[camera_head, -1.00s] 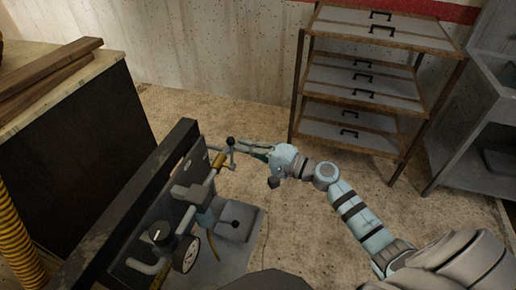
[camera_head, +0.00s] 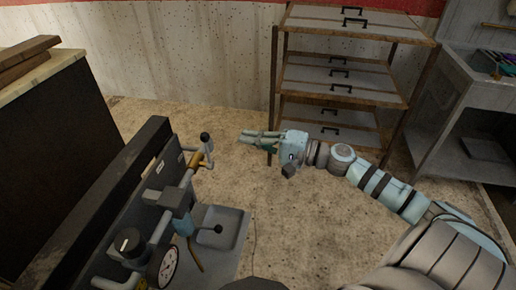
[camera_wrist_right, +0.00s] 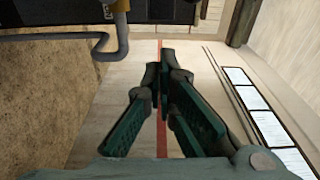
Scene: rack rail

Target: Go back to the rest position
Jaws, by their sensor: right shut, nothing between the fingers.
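My right gripper (camera_head: 260,140) is in the middle of the head view, with its fingers pointing left. It is shut and empty. It is apart from the rail apparatus on the left, with bare floor between them. In the right wrist view the dark green fingers (camera_wrist_right: 163,95) meet at their tips with nothing between them. My left gripper is not in either view.
A dark rail (camera_head: 105,200) with a lever (camera_head: 206,142), pipes and a gauge (camera_head: 165,266) stands at the lower left. A shelf rack (camera_head: 345,75) and a grey sink unit (camera_head: 470,105) stand behind. The floor (camera_head: 290,225) around the gripper is clear.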

